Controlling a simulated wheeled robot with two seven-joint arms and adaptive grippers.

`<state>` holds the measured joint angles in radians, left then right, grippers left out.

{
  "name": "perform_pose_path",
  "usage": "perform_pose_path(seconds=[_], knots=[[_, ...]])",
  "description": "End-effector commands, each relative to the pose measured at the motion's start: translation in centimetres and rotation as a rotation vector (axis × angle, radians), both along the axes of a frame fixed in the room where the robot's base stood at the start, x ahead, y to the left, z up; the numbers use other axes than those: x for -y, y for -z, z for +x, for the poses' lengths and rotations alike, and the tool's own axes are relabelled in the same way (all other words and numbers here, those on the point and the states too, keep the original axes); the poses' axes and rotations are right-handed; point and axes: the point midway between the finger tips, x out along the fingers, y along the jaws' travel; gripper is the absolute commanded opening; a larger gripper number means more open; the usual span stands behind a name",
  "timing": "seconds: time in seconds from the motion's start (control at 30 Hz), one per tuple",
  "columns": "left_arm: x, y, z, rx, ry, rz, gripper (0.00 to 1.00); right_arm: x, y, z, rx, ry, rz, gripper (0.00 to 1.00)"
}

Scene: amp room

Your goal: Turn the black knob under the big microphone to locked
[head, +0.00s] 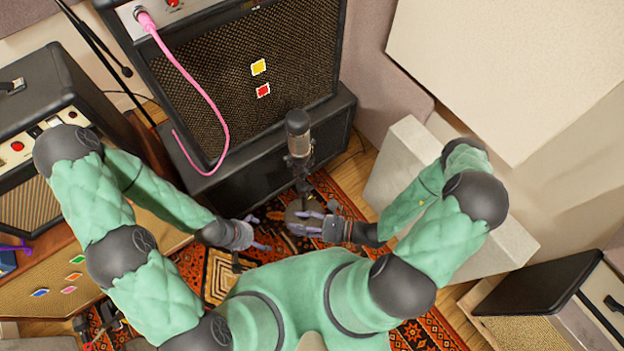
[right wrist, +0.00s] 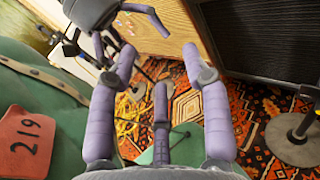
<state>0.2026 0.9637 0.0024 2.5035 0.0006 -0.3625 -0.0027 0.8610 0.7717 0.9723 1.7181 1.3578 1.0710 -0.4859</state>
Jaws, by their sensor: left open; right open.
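The big microphone (head: 298,133) stands upright in front of the large amp, on a short stand with a round grey base (head: 296,212). Dark fittings (head: 303,184) show on the stand below the microphone; I cannot make out the knob's shape or setting. My right gripper (head: 300,222) is open, in front of the stand in the head view and partly over its base. In the right wrist view its purple fingers (right wrist: 158,62) are spread and empty, with the stand base (right wrist: 292,150) to their right. My left gripper (head: 258,232) is open and empty, left of the stand.
The large amp (head: 240,70) with a pink cable (head: 195,85) rises behind the microphone. A patterned rug (head: 345,205) covers the floor. A grey block (head: 410,165) stands to the right, and smaller amps (head: 30,205) stand at left. Yellow cable (right wrist: 127,115) lies on the rug.

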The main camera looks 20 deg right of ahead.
Motion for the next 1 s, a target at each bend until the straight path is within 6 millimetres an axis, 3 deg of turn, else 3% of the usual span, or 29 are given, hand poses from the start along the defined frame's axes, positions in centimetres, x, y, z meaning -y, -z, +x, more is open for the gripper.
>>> perform_pose_path(seconds=[0.1, 0.17, 0.3, 0.4, 0.67, 1.0], knots=[[0.0, 1.9, 0.0, 0.000, 0.000, 0.000, 1.00, 3.9, 2.1, 3.5, 0.022, 0.320, 0.054, 0.49], [0.0, 2.4, 0.0, 0.000, 0.000, 0.000, 1.00, 6.1, 2.8, 4.7, 0.038, 0.461, 0.062, 0.49], [0.0, 3.0, 0.0, 0.000, 0.000, 0.000, 1.00, 10.0, 3.8, 5.8, 0.073, 0.684, 0.057, 0.49], [0.0, 3.2, 0.0, 0.000, 0.000, 0.000, 1.00, 11.3, 4.0, 6.1, 0.085, 0.753, 0.049, 0.49], [0.0, 3.4, 0.0, 0.000, 0.000, 0.000, 1.00, 11.0, 4.0, 7.4, 0.090, 0.765, 0.048, 0.49], [0.0, 4.3, 0.0, 0.000, 0.000, 0.000, 1.00, 9.7, 4.0, 10.8, 0.090, 0.762, 0.049, 0.49]])
